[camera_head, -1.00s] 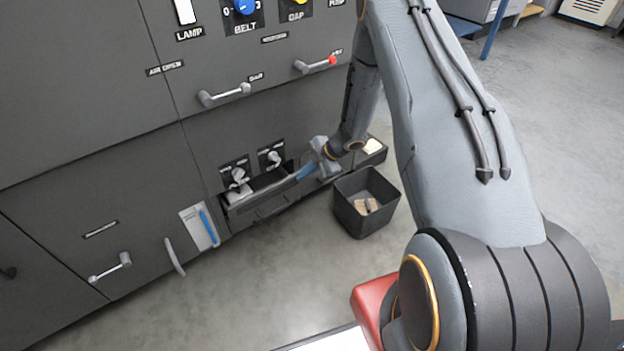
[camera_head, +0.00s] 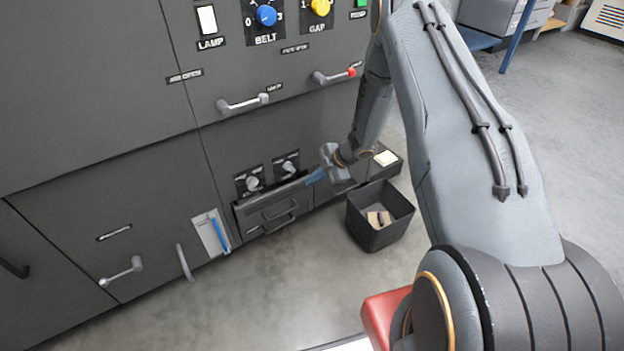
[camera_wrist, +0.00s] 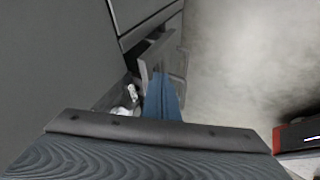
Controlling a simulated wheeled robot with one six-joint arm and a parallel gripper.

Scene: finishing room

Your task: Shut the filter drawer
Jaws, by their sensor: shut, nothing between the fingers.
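The filter drawer (camera_head: 268,205) is a dark grey front with a bar handle, low in the cabinet beneath two small grey knobs. It stands slightly out, with a narrow dark gap along its top edge. The wrist view shows the drawer front (camera_wrist: 164,50) with a dark gap behind it. My gripper (camera_head: 315,177) has blue fingers, shut with nothing between them. They are at the right end of the drawer's top edge. In the wrist view the fingertips (camera_wrist: 160,80) overlap the drawer front; I cannot tell whether they touch it.
A black open bin (camera_head: 381,232) with scraps inside stands on the floor right of the drawer. A low dark box (camera_head: 385,164) with a pale block on it is behind the bin. A blue handle (camera_head: 219,234) and a grey lever (camera_head: 185,262) are left of the drawer. Floor in front is clear.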

